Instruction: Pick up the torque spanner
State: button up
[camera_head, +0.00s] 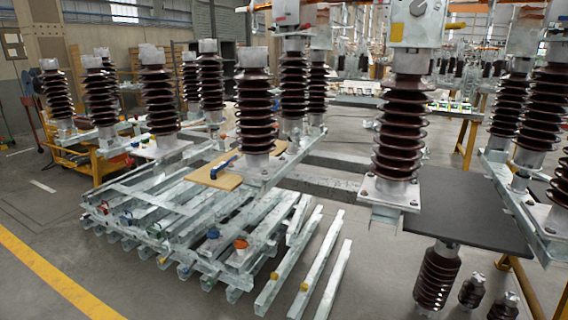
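A slim blue tool (223,167), which looks like the torque spanner, lies on a tan board (207,178). The board rests on the stacked grey metal beams, left of the foot of a brown ribbed insulator (255,110). The tool is small here, so its jaw and handle ends are hard to tell apart. My gripper is not in view.
Stacked galvanised beams (150,232) fill the middle, with small coloured items on them, including an orange-topped one (240,244). Tall insulators stand around the board, one (403,130) close at right beside a dark panel (470,208). Floor is clear at front left.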

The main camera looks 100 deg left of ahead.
aim_at(218, 168)
jog(key=u, duration=4.2)
jog(key=i, duration=1.25)
jog(key=z, duration=0.65)
